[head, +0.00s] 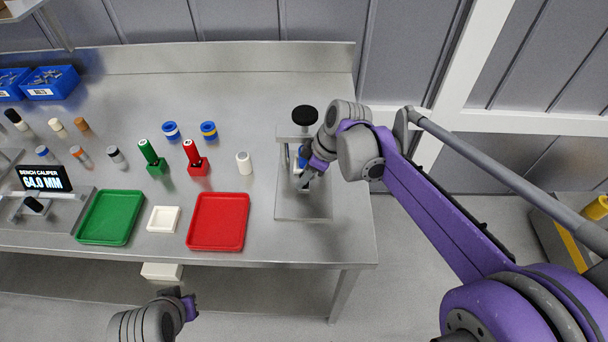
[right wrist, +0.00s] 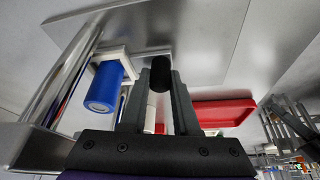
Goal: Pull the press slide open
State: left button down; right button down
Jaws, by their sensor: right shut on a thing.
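The press (head: 290,206) stands at the right end of the steel bench, with a flat base plate, metal posts and a round black top knob (head: 305,115). My right gripper (head: 303,182) reaches into its front from the right. In the right wrist view my right gripper (right wrist: 161,78) is shut on a black slide handle (right wrist: 160,66). A blue cylinder (right wrist: 106,92) sits in a white holder (right wrist: 117,57) beside the fingers, near a shiny post. The head view mostly hides the handle behind my wrist. My left gripper (head: 190,306) is low in front of the bench; its jaws are unclear.
A red tray (head: 218,222), a small white tray (head: 163,219) and a green tray (head: 110,218) lie left of the press. A white cylinder (head: 244,163) and red and green holders stand behind them.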

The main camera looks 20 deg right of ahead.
jog(key=s+a, duration=0.1)
jog(key=s, duration=0.5)
jog(key=s+a+p, duration=0.1)
jog(key=s, duration=0.2)
jog(key=shift+a, duration=0.3)
jog(key=c, duration=0.9)
grip_release()
jog(key=shift+s, duration=0.1)
jog(key=shift+r, duration=0.1)
jog(key=p+v, duration=0.1)
jog(key=v, duration=0.9)
jog(key=shift+s+d+r, duration=0.1)
jog(key=shift+d+r, duration=0.05)
jog(key=shift+r, duration=0.15)
jog(key=shift+s+f, duration=0.1)
